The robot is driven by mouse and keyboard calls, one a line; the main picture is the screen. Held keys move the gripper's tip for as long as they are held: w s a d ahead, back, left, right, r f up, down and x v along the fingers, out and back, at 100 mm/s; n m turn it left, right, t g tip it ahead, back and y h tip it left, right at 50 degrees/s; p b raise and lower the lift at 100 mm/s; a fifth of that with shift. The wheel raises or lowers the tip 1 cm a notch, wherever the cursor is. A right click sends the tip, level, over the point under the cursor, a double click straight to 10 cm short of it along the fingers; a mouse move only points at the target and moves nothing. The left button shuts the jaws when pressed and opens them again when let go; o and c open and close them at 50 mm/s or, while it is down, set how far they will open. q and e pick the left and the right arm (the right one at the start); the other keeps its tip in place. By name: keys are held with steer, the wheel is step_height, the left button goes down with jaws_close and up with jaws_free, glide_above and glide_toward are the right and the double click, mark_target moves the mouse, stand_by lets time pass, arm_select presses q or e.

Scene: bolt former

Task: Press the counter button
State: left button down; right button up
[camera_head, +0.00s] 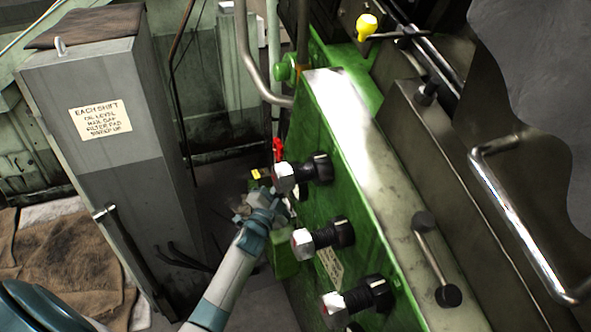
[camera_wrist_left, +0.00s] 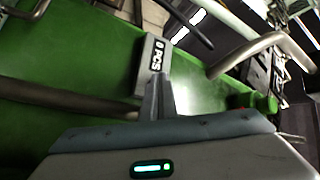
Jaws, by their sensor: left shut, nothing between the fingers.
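The counter is a small grey box (camera_wrist_left: 152,62) with a black display that appears to read "0 PCS". It is on the green machine face in the left wrist view. I cannot make out its button. My left gripper (camera_wrist_left: 158,80) is shut and empty, with its fingertips overlapping the near end of the box in that view. I cannot tell whether they touch it. In the head view my left gripper (camera_head: 283,200) is beside the green panel, partly behind a black knob, and I cannot make out the counter there. My right gripper is not in view.
Several black knobs with pale ends (camera_head: 312,238) stick out of the green machine panel (camera_head: 365,225) near my left arm. A red handle (camera_head: 278,150) is just beyond the gripper. A grey cabinet (camera_head: 110,150) stands at the left. A bent pipe (camera_wrist_left: 250,50) crosses the wrist view.

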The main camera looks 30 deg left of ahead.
arm_select(q)
steer(key=shift+s+a, duration=0.5)
steer(key=shift+s, duration=0.1)
steer(key=shift+s, duration=0.1)
steer(key=s+a, duration=0.1)
steer(key=s+a+p, duration=0.1)
steer(key=s+a, duration=0.1)
steer(key=shift+s+a, duration=0.1)
steer(key=shift+s, duration=0.2)
stand_by(0.4)
stand_by(0.5)
stand_by(0.3)
